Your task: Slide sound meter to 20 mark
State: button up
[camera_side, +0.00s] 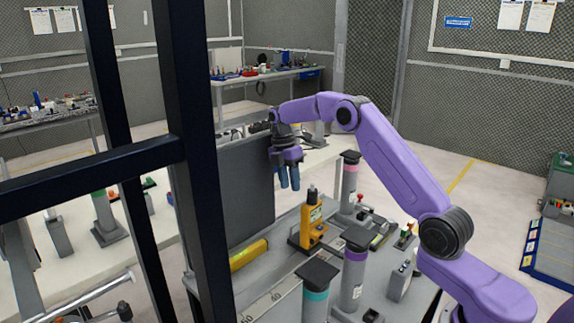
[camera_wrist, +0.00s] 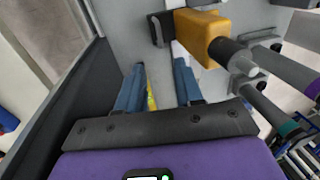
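The sound meter (camera_side: 309,222) is a yellow-orange upright device with a black top, standing on the grey bench top. It also shows in the wrist view (camera_wrist: 203,36), ahead and right of the fingers. A pale scale strip with printed numbers (camera_side: 277,294) lies on the bench in front of it; the 20 mark cannot be made out. My gripper (camera_side: 289,180) hangs fingers down above the bench, behind and left of the meter. Its blue fingers are apart and empty in the wrist view (camera_wrist: 160,78). It does not touch the meter.
A tall dark grey panel (camera_side: 237,190) stands close left of my gripper. A yellow bar (camera_side: 248,254) lies at its foot. Posts with teal (camera_side: 316,292), purple (camera_side: 354,268) and pink (camera_side: 349,182) bands stand around the meter. A dark frame (camera_side: 190,130) blocks part of the side view.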

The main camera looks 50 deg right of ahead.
jog(key=shift+w+r, duration=0.15)
jog(key=shift+r, duration=0.75)
jog(key=shift+w+r, duration=0.2)
jog(key=shift+r, duration=0.7)
jog(key=shift+w+r, duration=0.15)
jog(key=shift+r, duration=0.75)
jog(key=s+a+r+m, duration=0.1)
jog(key=s+a, duration=0.2)
jog(key=a, duration=0.3)
jog(key=s+a+r, duration=0.2)
jog(key=a, duration=0.4)
jog(key=s+a+r+m+t, duration=0.1)
jog(key=s+a, duration=0.3)
jog(key=s, duration=0.3)
jog(key=s+a+m+t, duration=0.1)
jog(key=s+a, duration=0.4)
jog(key=s, duration=0.1)
jog(key=s+d+f+m, duration=0.1)
jog(key=s+d+f, duration=0.1)
jog(key=s, duration=1)
jog(key=s+d+f+m, duration=0.1)
jog(key=s+f, duration=0.2)
jog(key=s, duration=1)
jog(key=shift+s+d, duration=0.2)
jog(key=shift+d, duration=0.15)
